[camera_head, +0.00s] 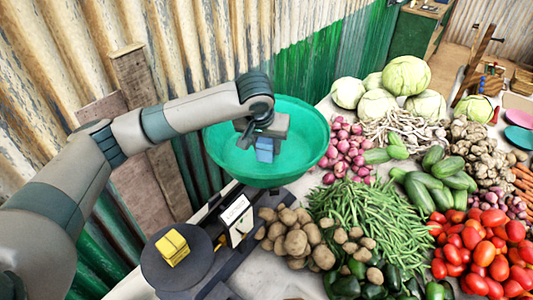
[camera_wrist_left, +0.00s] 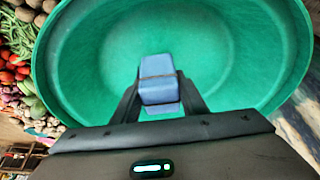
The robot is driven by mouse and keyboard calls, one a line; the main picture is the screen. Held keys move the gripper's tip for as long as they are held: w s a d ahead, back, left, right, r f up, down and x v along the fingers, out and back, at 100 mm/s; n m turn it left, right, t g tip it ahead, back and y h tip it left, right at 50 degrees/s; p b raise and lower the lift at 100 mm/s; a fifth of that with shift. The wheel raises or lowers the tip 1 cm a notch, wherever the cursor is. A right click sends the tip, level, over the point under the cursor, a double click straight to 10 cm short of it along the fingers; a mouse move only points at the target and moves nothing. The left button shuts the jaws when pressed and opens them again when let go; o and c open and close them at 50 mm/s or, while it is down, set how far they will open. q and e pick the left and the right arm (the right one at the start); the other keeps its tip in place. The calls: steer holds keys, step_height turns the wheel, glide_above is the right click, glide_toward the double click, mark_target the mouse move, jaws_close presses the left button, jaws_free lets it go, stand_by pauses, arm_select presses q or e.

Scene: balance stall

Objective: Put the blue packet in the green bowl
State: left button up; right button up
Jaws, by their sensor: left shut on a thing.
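The blue packet (camera_head: 265,150) is held by my left gripper (camera_head: 263,143), over the inside of the green bowl (camera_head: 312,150) in the head view. In the left wrist view the packet (camera_wrist_left: 157,80) sits between the two dark fingers of the left gripper (camera_wrist_left: 158,95), with the wide green bowl (camera_wrist_left: 255,45) behind it. The left gripper is shut on the packet. I cannot tell whether the packet touches the bowl's floor. The bowl holds nothing else that I can see. My right gripper is not in view.
The bowl sits on one side of a balance scale (camera_head: 236,215); a yellow packet (camera_head: 172,247) lies on its dark round plate (camera_head: 150,272). Potatoes (camera_head: 297,240), green beans (camera_head: 360,210), red onions (camera_head: 347,150) and tomatoes (camera_head: 480,250) crowd the table to the right. A corrugated wall (camera_head: 200,50) stands behind.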

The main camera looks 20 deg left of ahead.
mark_target(266, 155)
arm_select(q)
steer(key=shift+f, duration=0.1)
step_height(266, 155, down, 2)
steer(key=shift+f+p, duration=0.2)
steer(key=shift+p, duration=0.4)
steer(key=shift+f, duration=0.55)
steer(key=shift+f, duration=0.1)
steer(key=o, duration=1.2)
steer(key=shift+s+r, duration=0.2)
steer(key=shift+r, duration=0.5)
steer(key=b+v, duration=0.3)
steer(key=v, duration=0.7)
steer(key=shift+s+r, duration=0.25)
steer(key=shift+r, duration=0.05)
